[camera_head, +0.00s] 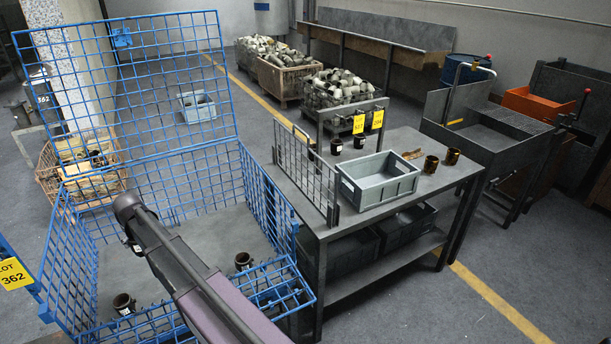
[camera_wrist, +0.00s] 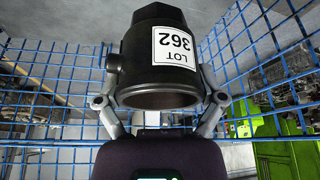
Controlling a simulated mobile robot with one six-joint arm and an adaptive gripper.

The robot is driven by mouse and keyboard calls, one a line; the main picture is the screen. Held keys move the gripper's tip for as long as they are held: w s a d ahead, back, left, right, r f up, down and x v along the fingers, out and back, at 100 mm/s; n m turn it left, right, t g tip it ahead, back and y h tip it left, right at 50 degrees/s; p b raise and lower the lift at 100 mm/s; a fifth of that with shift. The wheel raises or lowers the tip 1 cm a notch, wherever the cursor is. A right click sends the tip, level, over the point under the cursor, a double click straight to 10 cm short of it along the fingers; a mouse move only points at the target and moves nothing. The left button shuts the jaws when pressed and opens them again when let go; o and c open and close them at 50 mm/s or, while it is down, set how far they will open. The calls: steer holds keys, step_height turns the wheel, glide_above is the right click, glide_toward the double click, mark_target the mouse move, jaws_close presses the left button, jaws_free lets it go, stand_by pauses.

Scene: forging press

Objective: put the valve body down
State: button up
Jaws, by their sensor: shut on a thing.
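In the wrist view a dark, hollow valve body (camera_wrist: 138,48) with a white "LOT 362" label fills the upper middle. My gripper (camera_wrist: 161,100) is shut on it, one finger on each side near its open rim. Blue wire mesh shows on both sides of it. In the head view my arm reaches over the blue wire cage (camera_head: 215,147), whose lid stands open. The gripper and held valve body are mostly hidden behind my arm there. Two more valve bodies stand apart on the cage floor, one at front left (camera_head: 123,303), one at right (camera_head: 243,260).
Right of the cage stands a grey table (camera_head: 400,207) with a grey bin (camera_head: 378,182), a wire rack (camera_head: 305,170) and several dark valve bodies (camera_head: 431,164). A yellow "LOT 362" sign (camera_head: 13,274) hangs at the cage's left. The cage floor between its two valve bodies is partly hidden by my arm.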

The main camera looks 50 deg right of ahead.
step_height(320, 180, up, 18)
steer(key=p, duration=1.7)
steer(key=shift+r, duration=0.25)
steer(key=shift+s, duration=0.15)
